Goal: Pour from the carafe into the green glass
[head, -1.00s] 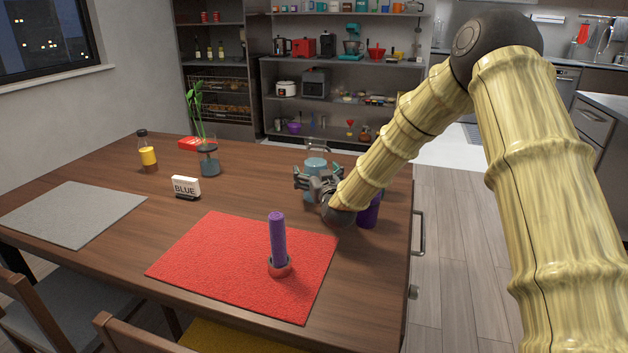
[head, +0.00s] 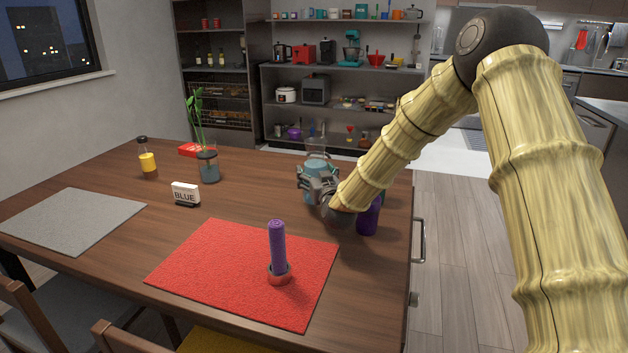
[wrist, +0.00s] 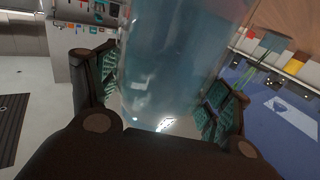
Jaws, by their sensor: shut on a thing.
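The carafe (head: 317,166) is clear glass with blue-teal liquid, near the table's far right. My gripper (head: 318,184) is shut on it, and its fingers partly cover the body. In the wrist view the carafe (wrist: 172,65) fills the middle between the two finger pads. It looks near upright in the head view; I cannot tell whether its base touches the table. A sliver of green shows behind the purple cup (head: 368,218), right of my wrist. I cannot tell whether that is the green glass; no green glass shows clearly.
A red mat (head: 215,270) holds a purple cylinder (head: 277,245) in a red ring holder. A BLUE sign (head: 186,194), a plant in a vase (head: 209,168), a yellow-filled bottle (head: 147,158) and a grey mat (head: 70,220) are to the left. The table's right edge is close to the purple cup.

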